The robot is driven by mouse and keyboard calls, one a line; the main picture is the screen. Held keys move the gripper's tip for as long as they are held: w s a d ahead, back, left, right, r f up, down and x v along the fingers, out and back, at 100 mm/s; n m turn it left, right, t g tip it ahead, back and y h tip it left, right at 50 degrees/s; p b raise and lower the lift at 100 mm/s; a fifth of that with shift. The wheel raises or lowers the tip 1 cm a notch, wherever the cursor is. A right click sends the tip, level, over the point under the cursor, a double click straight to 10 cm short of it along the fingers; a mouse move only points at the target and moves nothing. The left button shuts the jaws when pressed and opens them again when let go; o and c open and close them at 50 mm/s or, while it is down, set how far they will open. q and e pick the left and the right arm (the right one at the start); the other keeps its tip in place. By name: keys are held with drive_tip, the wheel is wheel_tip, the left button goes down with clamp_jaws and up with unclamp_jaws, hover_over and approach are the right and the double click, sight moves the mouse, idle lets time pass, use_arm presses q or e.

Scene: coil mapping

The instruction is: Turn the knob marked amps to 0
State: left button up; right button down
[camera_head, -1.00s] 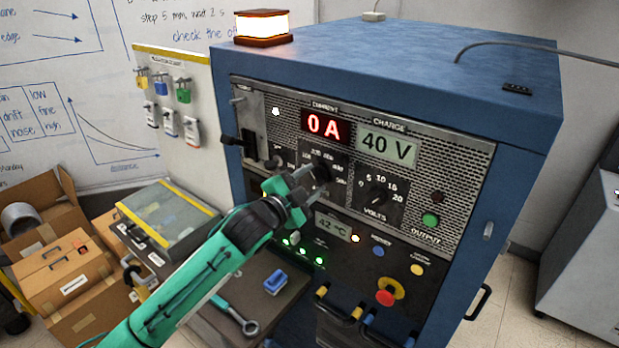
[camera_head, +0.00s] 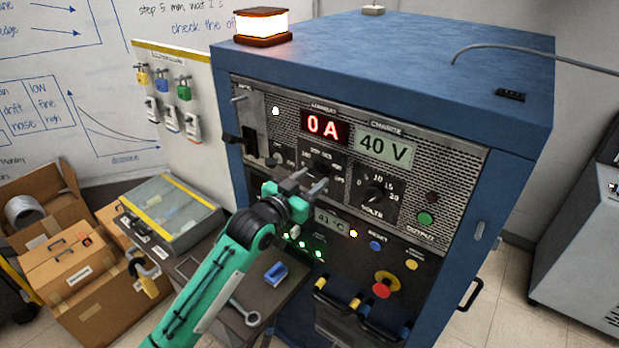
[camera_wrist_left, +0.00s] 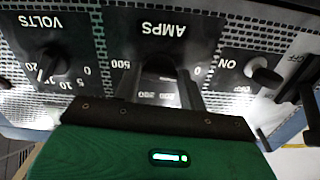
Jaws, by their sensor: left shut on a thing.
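The amps knob (camera_head: 320,172) is on the front panel of the blue power cabinet, below the red "0 A" display (camera_head: 325,127). My left gripper (camera_head: 308,184) is at this knob, its fingers shut on it and hiding part of it. In the left wrist view the panel appears upside down. The AMPS label (camera_wrist_left: 162,29) shows there above the dark fingers (camera_wrist_left: 158,72), which cover the knob and much of its dial. Where the knob's pointer stands cannot be made out. My right gripper is not in view.
The volts knob (camera_head: 376,194) sits to the right of the amps knob, under the "40 V" display (camera_head: 387,147). A small switch knob (camera_wrist_left: 264,72) also shows in the wrist view. A red emergency button (camera_head: 382,288) and a side table (camera_head: 255,305) with a wrench are lower down.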

use_arm(q)
drive_tip(key=shift+f+n, duration=0.1)
drive_tip(key=shift+n, duration=0.4)
drive_tip(key=o, duration=1)
drive_tip(key=b+v, duration=0.4)
drive_tip(key=v, duration=1)
